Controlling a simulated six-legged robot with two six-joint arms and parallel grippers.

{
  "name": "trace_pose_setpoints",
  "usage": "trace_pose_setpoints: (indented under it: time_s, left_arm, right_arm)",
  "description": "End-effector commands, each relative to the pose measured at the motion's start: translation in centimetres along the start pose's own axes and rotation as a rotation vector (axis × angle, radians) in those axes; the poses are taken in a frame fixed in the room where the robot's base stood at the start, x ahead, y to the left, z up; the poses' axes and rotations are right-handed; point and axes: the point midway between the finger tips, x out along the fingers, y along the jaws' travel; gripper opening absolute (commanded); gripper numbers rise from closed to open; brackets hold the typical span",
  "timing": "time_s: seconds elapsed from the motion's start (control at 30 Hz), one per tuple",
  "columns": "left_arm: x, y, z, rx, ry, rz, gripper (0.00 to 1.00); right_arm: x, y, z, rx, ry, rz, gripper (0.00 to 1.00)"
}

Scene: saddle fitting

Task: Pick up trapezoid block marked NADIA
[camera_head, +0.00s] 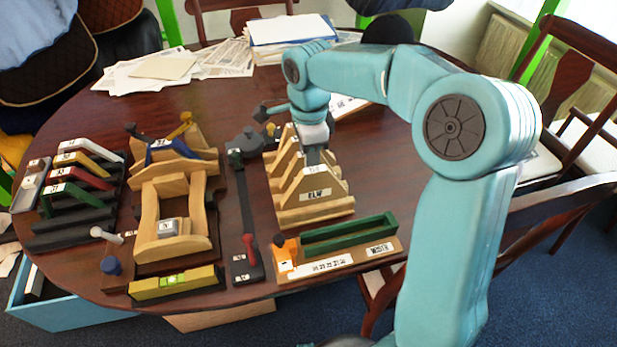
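Several wooden trapezoid blocks stand in a row on a wooden rack (318,215) in the middle of the table. The front block (330,188) carries a white label that seems to read "ELW". Labels on the blocks behind are too small or too hidden to read, so I cannot tell which block is marked NADIA. My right gripper (314,156) points down over the row, just behind the front block's top. Its fingers are dark and partly hidden, and I cannot tell whether they touch or hold a block. My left gripper is not in view.
A green channel on a wooden base (395,247) stands in front of the rack. A dark stand with a red knob (249,243) is to its left. A wooden saddle form (150,222) and coloured angled pieces (82,172) stand farther left. Papers (150,72) lie at the back.

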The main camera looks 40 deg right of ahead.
Motion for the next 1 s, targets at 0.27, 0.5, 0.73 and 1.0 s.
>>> trace_pose_setpoints:
  time_s: [0.27,0.5,0.73,1.0]
  left_arm:
    - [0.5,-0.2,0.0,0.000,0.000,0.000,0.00]
    - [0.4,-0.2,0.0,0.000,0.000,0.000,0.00]
    - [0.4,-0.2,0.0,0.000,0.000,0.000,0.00]
    - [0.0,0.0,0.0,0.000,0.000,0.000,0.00]
  right_arm:
    - [2.2,-0.1,0.1,-0.001,0.000,-0.001,0.32]
    - [2.2,-0.1,0.1,-0.001,0.000,-0.001,0.00]
    - [2.1,-0.1,0.1,-0.001,0.000,-0.001,0.00]
    - [0.6,-0.2,0.1,0.000,-0.001,-0.004,0.00]
